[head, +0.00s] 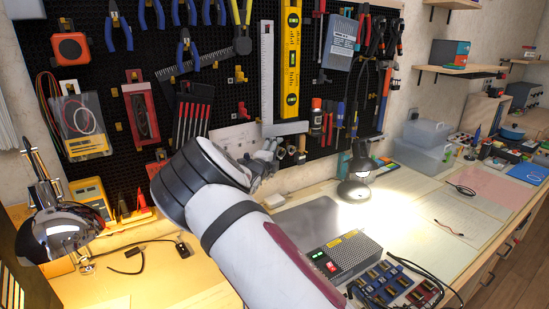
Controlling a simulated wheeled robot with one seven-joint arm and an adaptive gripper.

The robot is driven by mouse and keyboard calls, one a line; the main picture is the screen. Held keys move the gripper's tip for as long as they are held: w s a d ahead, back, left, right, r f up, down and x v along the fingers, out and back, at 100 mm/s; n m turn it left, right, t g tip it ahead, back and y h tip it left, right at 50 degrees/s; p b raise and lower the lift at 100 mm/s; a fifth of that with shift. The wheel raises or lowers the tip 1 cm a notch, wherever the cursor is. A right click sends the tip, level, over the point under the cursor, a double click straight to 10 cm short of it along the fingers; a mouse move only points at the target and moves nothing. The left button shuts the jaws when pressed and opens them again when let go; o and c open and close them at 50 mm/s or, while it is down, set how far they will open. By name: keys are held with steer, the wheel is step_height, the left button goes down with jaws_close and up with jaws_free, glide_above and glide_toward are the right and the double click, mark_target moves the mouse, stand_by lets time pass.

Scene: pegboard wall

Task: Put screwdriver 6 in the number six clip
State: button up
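My arm reaches up from the lower middle to the pegboard (215,82). My gripper (268,158) is at its far end, close to the lower part of the board. My wrist partly hides it, and I cannot tell whether it is open or holds anything. Red-handled slim tools (193,112) stand in a black holder left of the gripper. I cannot make out which thing is screwdriver 6.
A steel square (267,80) and a yellow level (291,60) hang above the gripper. A lit lamp (356,187) stands on the bench to the right, behind a power supply box (342,257). A chrome lamp (62,228) and yellow multimeter (92,198) stand left.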

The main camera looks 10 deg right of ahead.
steer(key=shift+w+a+f+y, duration=0.1)
steer(key=shift+a+f+y, duration=0.1)
steer(key=shift+a, duration=0.4)
steer(key=shift+w+a+f+y, duration=0.1)
steer(key=shift+a+y, duration=0.1)
steer(key=shift+a, duration=0.4)
steer(key=s+d+v, duration=0.1)
steer(key=v, duration=1)
steer(key=s+d+r+m+g+h+p, duration=0.1)
steer(key=s+d+r+m+g+h, duration=0.35)
steer(key=s+d+m, duration=0.85)
steer(key=s+d+r+m+g+y+p, duration=0.1)
steer(key=s+d+r+m+g+y, duration=0.15)
steer(key=s+m, duration=0.4)
steer(key=s+d+r+m+g+y, duration=0.2)
steer(key=s+m+g, duration=0.1)
steer(key=s+m, duration=0.3)
steer(key=s+a+r+m+y+p, duration=0.1)
steer(key=s+a+m+y, duration=0.3)
steer(key=s+m, duration=0.7)
steer(key=s+a+r+m+y+p, duration=0.1)
steer(key=s+a+r+m+y, duration=0.3)
steer(key=s+a+m, duration=0.3)
steer(key=s+m, duration=0.4)
steer(key=s, duration=0.5)
steer(key=shift+p, duration=0.4)
